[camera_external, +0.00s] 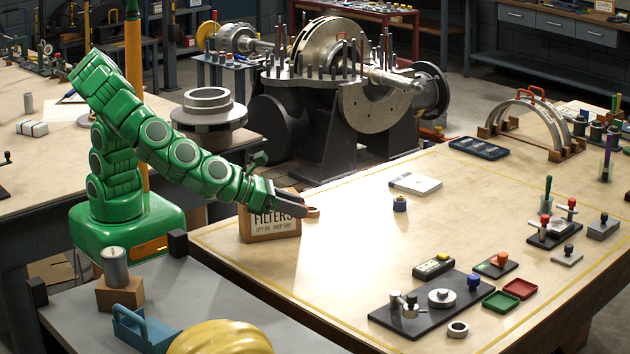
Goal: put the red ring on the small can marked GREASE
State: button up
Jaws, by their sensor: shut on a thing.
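My gripper (300,209) is at the end of my green arm, over the left edge of the wooden table, just above and beside a box marked FILTERS. It is shut on a small orange-brown thing (314,212) at its fingertips. The thing is mostly hidden, so I cannot tell for sure that it is the red ring. I cannot read GREASE on any can.
The FILTERS box (270,222) stands below my gripper. A white flat box (415,183) lies behind the blue thing. A dark plate with metal parts (430,304), red tray (519,288) and green tray (501,300) are at front right. The table's middle is clear.

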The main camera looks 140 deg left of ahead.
jog(key=s+d+r+m+t+h, duration=0.1)
jog(key=s+d+r, duration=0.3)
jog(key=d, duration=0.6)
jog(key=s+d+r+m+t+h, duration=0.15)
jog(key=s+d+r, duration=0.3)
jog(key=d, duration=0.45)
jog(key=s+d+r+m+t+h, duration=0.1)
jog(key=s+d+r+m, duration=0.3)
jog(key=d, duration=0.6)
jog(key=s+d+r+t+h, duration=0.1)
jog(key=s+d, duration=0.3)
jog(key=s, duration=0.2)
jog(key=s+d+h, duration=0.1)
jog(key=s+d, duration=0.3)
jog(key=s, duration=0.2)
send_over(107, 251)
jog(key=s+a, duration=0.1)
jog(key=s, duration=0.1)
jog(key=shift+h, duration=0.25)
jog(key=f, duration=0.8)
jog(key=shift+w, duration=0.25)
jog(key=shift+w+d+f, duration=0.2)
jog(key=shift+w+f, duration=0.15)
jog(key=shift+f, duration=0.15)
jog(key=shift+w+d+f, duration=0.15)
jog(key=shift+w+f, duration=0.2)
jog(key=shift+f, duration=1.55)
jog(key=shift+f, duration=0.1)
